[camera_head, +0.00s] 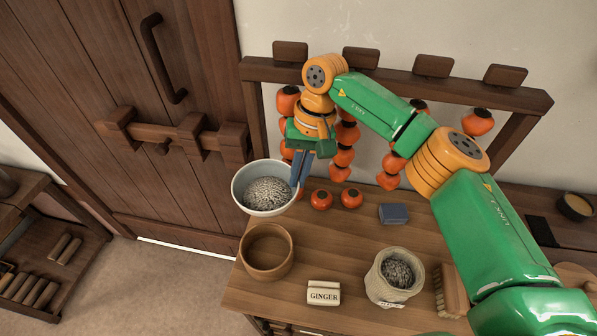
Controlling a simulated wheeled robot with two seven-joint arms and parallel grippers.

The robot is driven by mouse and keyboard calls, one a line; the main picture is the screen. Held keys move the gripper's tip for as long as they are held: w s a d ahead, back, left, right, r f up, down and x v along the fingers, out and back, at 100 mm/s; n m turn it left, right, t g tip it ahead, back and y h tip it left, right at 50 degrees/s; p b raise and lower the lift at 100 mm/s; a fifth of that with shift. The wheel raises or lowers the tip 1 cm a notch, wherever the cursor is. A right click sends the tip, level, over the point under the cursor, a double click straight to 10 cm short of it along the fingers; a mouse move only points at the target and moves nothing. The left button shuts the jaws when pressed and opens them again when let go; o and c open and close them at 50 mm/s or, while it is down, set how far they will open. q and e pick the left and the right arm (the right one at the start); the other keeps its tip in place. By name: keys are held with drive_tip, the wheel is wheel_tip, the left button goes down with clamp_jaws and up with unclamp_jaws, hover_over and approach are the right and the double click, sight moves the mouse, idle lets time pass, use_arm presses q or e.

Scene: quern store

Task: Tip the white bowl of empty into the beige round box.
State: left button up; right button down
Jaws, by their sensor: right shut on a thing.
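The white bowl (240,187) holds a heap of grey speckled grain (268,194). My right gripper (301,172) is shut on the bowl's right rim, pointing down. The bowl looks roughly level and appears to be near the table's back left corner; its height above the table is hard to judge. A round, open, tan-brown box (266,274) stands just in front of the bowl and looks empty. A paler beige round container (377,289), like a sack with a rolled rim, stands further right with similar grain inside. My left gripper is not in view.
On the wooden table (345,235) are a GINGER block (323,292), a brush (452,290), a blue-grey block (393,214) and two orange fruits (336,199). A wooden rack (450,91) with hanging orange fruit stands behind. A low shelf (45,265) is at left.

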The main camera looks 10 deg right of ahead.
drive_tip(key=t+b, duration=0.1)
drive_tip(key=b, duration=0.3)
drive_tip(key=s+f+t+b, duration=0.1)
drive_tip(key=t+b, duration=0.1)
drive_tip(key=b, duration=0.2)
drive_tip(key=f+t+h+b, duration=0.1)
drive_tip(key=t+b, duration=0.1)
drive_tip(key=b, duration=0.2)
drive_tip(key=shift+s+a+f, duration=0.15)
drive_tip(key=shift+f, duration=0.05)
drive_tip(key=shift+r+t+b, duration=0.2)
drive_tip(key=shift+t+b, duration=0.1)
drive_tip(key=shift+t, duration=0.1)
drive_tip(key=shift+s+r, duration=0.1)
drive_tip(key=shift+r, duration=0.15)
drive_tip(key=b, duration=0.1)
drive_tip(key=t+b, duration=0.1)
drive_tip(key=shift+s+a+n+h+b, duration=0.1)
drive_tip(key=shift+s+n+h+b, duration=0.2)
drive_tip(key=shift+h+b, duration=0.1)
drive_tip(key=shift+s+r+t, duration=0.1)
drive_tip(key=shift+r+t, duration=0.2)
drive_tip(key=shift+t, duration=0.1)
drive_tip(key=shift+r, duration=0.2)
idle(0.5)
